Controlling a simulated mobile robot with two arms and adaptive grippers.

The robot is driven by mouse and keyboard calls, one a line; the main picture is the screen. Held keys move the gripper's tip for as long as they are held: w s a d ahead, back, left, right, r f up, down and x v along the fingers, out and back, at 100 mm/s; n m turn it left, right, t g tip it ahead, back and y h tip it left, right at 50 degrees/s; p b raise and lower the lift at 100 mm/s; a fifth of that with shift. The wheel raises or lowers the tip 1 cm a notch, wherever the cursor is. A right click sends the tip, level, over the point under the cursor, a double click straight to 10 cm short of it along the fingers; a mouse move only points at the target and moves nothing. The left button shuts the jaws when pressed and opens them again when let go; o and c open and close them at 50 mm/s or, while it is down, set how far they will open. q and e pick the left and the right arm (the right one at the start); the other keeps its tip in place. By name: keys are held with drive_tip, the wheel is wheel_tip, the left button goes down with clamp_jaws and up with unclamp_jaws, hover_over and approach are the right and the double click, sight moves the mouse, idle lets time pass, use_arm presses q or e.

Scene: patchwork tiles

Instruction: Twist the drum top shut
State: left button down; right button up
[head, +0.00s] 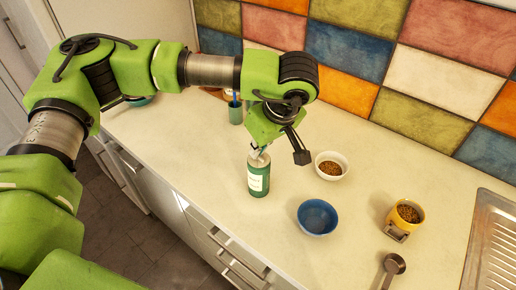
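The drum appears to be the green cylindrical container (258,178) with a pale label, standing upright on the counter. Its pale top is partly covered by my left gripper, so I cannot tell how the top sits. My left gripper (279,153) is just above the drum, pointing down. One dark finger stands out to the right, clear of the drum, and the fingers look spread. The other finger is hard to make out near the drum's top. My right gripper is not in view.
On the pale counter (160,140) are a blue bowl (318,218), a white bowl (331,165) with brown contents, a yellow container (405,216) with similar contents, and a dark scoop (393,267). A green cup (235,112) stands behind. A metal sink (494,245) is at right.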

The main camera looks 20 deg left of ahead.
use_arm(q)
drive_tip(key=shift+f, duration=0.15)
drive_tip(key=shift+m+b, duration=0.6)
drive_tip(key=shift+s+m+t+h+b, duration=0.1)
drive_tip(key=shift+m+t+h+b, duration=0.35)
drive_tip(key=shift+m+b, duration=0.35)
drive_tip(key=shift+f+m+h+b, duration=0.1)
drive_tip(key=shift+m+h+b, duration=0.15)
drive_tip(key=shift+m+b, duration=0.45)
drive_tip(key=shift+d+m+t+b, duration=0.1)
drive_tip(key=shift+m+t+b, duration=0.2)
drive_tip(key=shift+m, duration=0.6)
drive_tip(key=shift+h, duration=0.3)
